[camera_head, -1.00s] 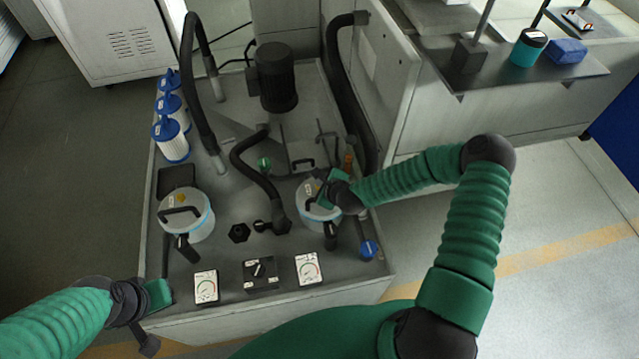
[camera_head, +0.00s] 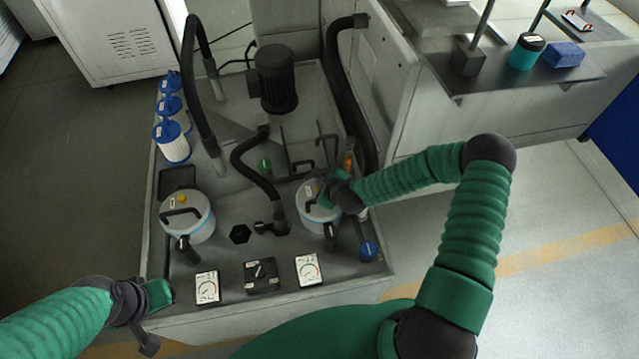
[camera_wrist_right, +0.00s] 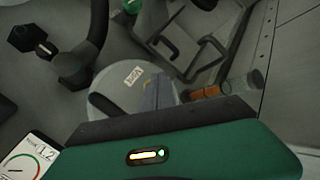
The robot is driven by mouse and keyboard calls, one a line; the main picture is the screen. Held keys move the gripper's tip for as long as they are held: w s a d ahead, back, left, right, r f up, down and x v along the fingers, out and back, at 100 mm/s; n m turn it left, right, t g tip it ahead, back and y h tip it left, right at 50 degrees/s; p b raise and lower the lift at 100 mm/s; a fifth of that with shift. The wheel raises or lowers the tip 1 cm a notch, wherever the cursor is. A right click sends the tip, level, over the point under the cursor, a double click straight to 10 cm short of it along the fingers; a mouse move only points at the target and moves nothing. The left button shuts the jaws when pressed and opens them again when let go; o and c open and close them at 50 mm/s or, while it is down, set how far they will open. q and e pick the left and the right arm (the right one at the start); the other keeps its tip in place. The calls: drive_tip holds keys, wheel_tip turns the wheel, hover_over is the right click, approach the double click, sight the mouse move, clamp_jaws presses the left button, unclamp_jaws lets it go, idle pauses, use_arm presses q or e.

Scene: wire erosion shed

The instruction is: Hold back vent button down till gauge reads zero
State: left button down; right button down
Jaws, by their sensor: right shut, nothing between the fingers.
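The right canister (camera_head: 318,218) is a pale round pot with a lid, a blue band and a black handle. My right gripper (camera_head: 326,190) is shut and empty, low over its lid. The lid (camera_wrist_right: 105,104) with a white label shows in the right wrist view, partly behind the gripper.
A black switch box (camera_head: 262,276) sits between the gauges. A blue knob (camera_head: 368,251) is at the right. A black hose (camera_head: 255,175) runs behind the canisters, near a black motor (camera_head: 276,80). Blue-topped filters (camera_head: 173,142) line the left edge.

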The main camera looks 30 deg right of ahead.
drive_tip(key=shift+r, duration=0.3)
drive_tip(key=shift+r, duration=0.1)
wheel_tip(320, 180, up, 5)
drive_tip(key=p, duration=0.4)
drive_tip(key=shift+p, duration=0.4)
